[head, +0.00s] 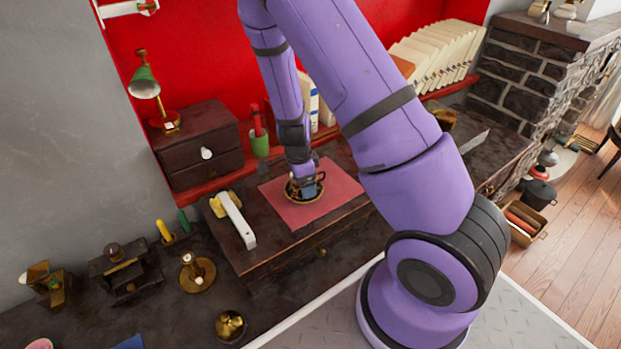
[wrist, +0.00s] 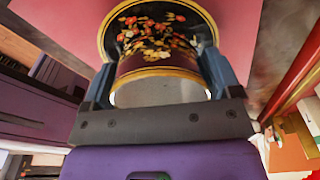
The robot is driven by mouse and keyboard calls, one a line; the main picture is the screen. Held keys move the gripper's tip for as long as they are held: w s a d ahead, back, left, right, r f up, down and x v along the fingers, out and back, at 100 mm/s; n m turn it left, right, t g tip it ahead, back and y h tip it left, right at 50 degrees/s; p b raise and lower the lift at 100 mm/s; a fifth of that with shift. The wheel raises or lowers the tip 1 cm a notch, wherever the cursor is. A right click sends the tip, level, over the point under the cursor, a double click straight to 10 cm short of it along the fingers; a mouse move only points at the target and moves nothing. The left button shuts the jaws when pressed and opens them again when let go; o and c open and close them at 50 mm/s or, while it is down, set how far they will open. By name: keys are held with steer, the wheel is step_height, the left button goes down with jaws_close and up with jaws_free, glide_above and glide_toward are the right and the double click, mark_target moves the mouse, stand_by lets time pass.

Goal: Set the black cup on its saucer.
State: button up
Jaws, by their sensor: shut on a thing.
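The black cup (wrist: 152,68) has red, orange and white flowers and gold bands. It fills the space between the two fingers in the wrist view. My gripper (wrist: 157,75) is shut on the cup's sides. The dark saucer with a gold rim (wrist: 108,35) shows behind the cup, and the cup is lined up over it. In the head view the saucer (head: 290,194) lies on a pink mat, with my gripper (head: 308,189) right above it. The gripper hides much of the cup there. I cannot tell whether the cup touches the saucer.
The pink mat (head: 336,181) lies on a dark wooden chest. A white-and-gold handled object (head: 236,220) lies left of the mat. A green cup (head: 260,146) with red items, a small drawer box (head: 195,147) and upright books (head: 440,55) stand behind. Bare mat surrounds the saucer.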

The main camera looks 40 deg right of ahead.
steer(key=shift+f, duration=0.15)
steer(key=o, duration=0.8)
steer(key=s+a+r+n+t+y, duration=0.1)
steer(key=a+r+n, duration=0.15)
steer(key=r, duration=0.85)
steer(key=s+a+r+n+y, duration=0.2)
steer(key=r+n, duration=0.1)
steer(key=r, duration=0.8)
steer(key=s+r+n+t, duration=0.1)
steer(key=s+r+n, duration=0.4)
steer(key=s+r, duration=0.1)
steer(key=s+a+r+n+t+h, duration=0.1)
steer(key=s+r+n+t, duration=0.1)
steer(key=s+r+n, duration=0.3)
steer(key=s+a+r+n+t, duration=0.1)
steer(key=s+r+n, duration=0.4)
steer(key=s+r, duration=0.3)
steer(key=shift+s+r+n+t+h, duration=0.25)
steer(key=shift+s+r+t+h, duration=0.05)
steer(key=shift+s, duration=0.1)
